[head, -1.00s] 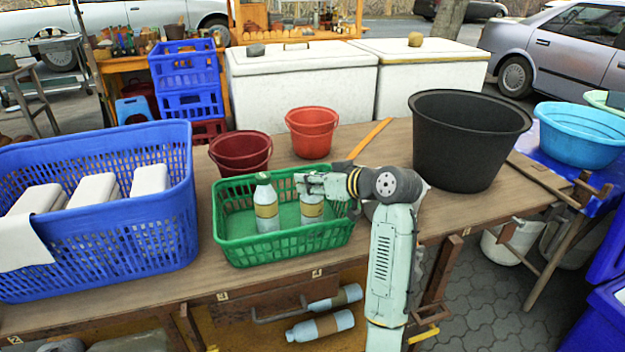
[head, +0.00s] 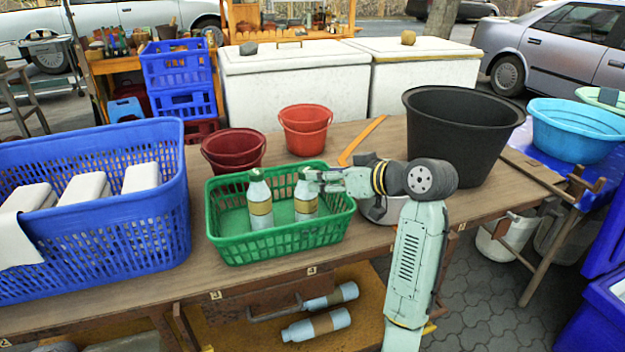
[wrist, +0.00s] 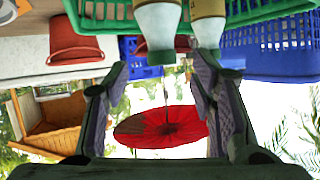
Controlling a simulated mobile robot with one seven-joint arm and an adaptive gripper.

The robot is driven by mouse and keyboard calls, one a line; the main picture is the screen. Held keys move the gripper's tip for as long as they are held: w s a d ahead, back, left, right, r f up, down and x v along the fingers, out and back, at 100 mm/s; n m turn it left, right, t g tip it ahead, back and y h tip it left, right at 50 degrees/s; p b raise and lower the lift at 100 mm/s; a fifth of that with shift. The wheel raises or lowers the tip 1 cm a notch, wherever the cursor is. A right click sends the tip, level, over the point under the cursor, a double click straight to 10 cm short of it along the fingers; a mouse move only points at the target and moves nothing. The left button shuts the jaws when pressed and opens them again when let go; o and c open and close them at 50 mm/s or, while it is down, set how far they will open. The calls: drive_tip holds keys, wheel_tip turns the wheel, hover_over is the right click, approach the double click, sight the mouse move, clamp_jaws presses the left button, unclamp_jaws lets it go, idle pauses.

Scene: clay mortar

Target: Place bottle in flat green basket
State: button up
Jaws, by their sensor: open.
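The flat green basket (head: 283,250) sits on the wooden table. Two pale bottles with tan labels stand upright in it, a left bottle (head: 260,205) and a right bottle (head: 306,200). My gripper (head: 322,180) is just right of the right bottle's neck, above the basket's right part. In the wrist view my gripper (wrist: 158,100) is open, its fingers wide apart. That view is upside down; one bottle (wrist: 158,22) shows at the top between the finger lines, and another (wrist: 208,25) is by the right finger. Contact cannot be told.
A blue basket (head: 90,225) with white blocks stands left. Red buckets (head: 306,128) are behind the green basket, and a black tub (head: 460,140) is at right. A metal pot (head: 383,210) is partly behind my arm. Two more bottles (head: 316,326) lie on the shelf below.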

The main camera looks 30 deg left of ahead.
drive_tip(key=shift+b+v, duration=0.3)
drive_tip(key=shift+v, duration=2.1)
